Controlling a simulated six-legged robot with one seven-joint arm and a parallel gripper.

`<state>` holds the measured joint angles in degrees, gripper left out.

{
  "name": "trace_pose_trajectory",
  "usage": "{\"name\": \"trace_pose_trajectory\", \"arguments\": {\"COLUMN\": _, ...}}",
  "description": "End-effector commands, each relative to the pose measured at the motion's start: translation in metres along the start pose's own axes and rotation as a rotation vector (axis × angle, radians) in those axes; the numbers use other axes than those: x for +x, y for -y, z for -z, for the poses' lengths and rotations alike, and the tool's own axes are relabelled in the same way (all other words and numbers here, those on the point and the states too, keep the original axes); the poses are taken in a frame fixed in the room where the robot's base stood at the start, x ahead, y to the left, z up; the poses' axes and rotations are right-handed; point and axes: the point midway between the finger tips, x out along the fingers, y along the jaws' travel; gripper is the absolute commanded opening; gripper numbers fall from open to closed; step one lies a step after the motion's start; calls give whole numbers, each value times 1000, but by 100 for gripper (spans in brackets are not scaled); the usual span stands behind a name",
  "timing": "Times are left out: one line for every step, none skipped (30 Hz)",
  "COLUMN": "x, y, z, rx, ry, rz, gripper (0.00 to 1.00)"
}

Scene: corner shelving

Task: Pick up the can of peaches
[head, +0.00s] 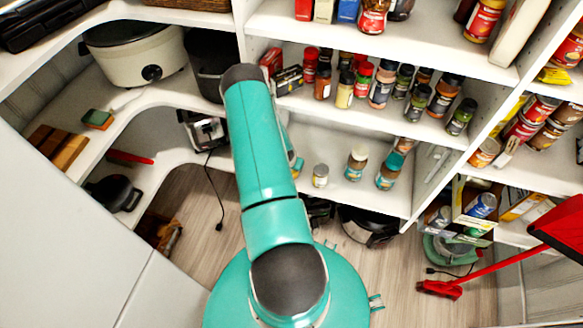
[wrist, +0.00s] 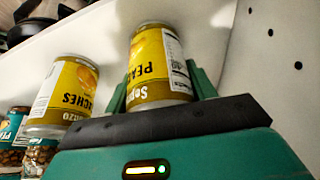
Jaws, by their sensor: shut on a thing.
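In the wrist view my gripper (wrist: 160,95) is shut on a can of peaches (wrist: 160,62). The can has a yellow label with a fruit picture and large letters beginning PEA, and it tilts slightly in the picture. The fingers hold it near its lower end, one on each side. A second yellow can (wrist: 66,85) with the letters ACHES stands apart to its left. In the head view my arm hides most of the gripper; only a little teal and yellow shows beside the arm.
Jars with teal labels (wrist: 15,130) stand at the wrist view's left edge. A white panel with holes (wrist: 275,60) is close on the right. In the head view, several jars (head: 357,163) stand on the lower shelf and spice bottles (head: 382,84) on the shelf above.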

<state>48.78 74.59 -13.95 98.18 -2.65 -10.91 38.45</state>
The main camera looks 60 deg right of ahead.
Motion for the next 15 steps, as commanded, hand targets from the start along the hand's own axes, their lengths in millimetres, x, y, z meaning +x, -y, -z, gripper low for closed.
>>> {"name": "trace_pose_trajectory", "arguments": {"x": -1, "y": 0, "z": 1, "rx": 0, "ry": -1, "rz": 0, "gripper": 18}}
{"name": "trace_pose_trajectory", "arguments": {"x": -1, "y": 0, "z": 1, "rx": 0, "ry": -1, "rz": 0, "gripper": 18}}
{"name": "trace_pose_trajectory", "arguments": {"x": -2, "y": 0, "z": 1, "rx": 0, "ry": -1, "rz": 0, "gripper": 18}}
{"name": "trace_pose_trajectory", "arguments": {"x": -3, "y": 0, "z": 2, "rx": 0, "ry": -1, "rz": 1, "gripper": 18}}
{"name": "trace_pose_trajectory", "arguments": {"x": -4, "y": 0, "z": 2, "rx": 1, "ry": -1, "rz": 1, "gripper": 18}}
{"name": "trace_pose_trajectory", "arguments": {"x": -7, "y": 0, "z": 4, "rx": 1, "ry": -1, "rz": 1, "gripper": 18}}
{"name": "trace_pose_trajectory", "arguments": {"x": -9, "y": 0, "z": 5, "rx": 1, "ry": -2, "rz": 1, "gripper": 18}}
{"name": "trace_pose_trajectory", "arguments": {"x": -11, "y": 1, "z": 6, "rx": 1, "ry": -2, "rz": 1, "gripper": 18}}
{"name": "trace_pose_trajectory", "arguments": {"x": -16, "y": 1, "z": 8, "rx": 1, "ry": -2, "rz": 1, "gripper": 18}}
{"name": "trace_pose_trajectory", "arguments": {"x": -19, "y": 0, "z": 9, "rx": 1, "ry": -2, "rz": 1, "gripper": 18}}
{"name": "trace_pose_trajectory", "arguments": {"x": -23, "y": 1, "z": 11, "rx": 1, "ry": -2, "rz": 1, "gripper": 18}}
{"name": "trace_pose_trajectory", "arguments": {"x": -29, "y": 1, "z": 13, "rx": 1, "ry": -3, "rz": 2, "gripper": 18}}
{"name": "trace_pose_trajectory", "arguments": {"x": -34, "y": -1, "z": 13, "rx": 1, "ry": -2, "rz": 1, "gripper": 18}}
{"name": "trace_pose_trajectory", "arguments": {"x": -40, "y": -4, "z": 11, "rx": 1, "ry": -1, "rz": 1, "gripper": 18}}
{"name": "trace_pose_trajectory", "arguments": {"x": -48, "y": -7, "z": 9, "rx": 2, "ry": -1, "rz": 1, "gripper": 18}}
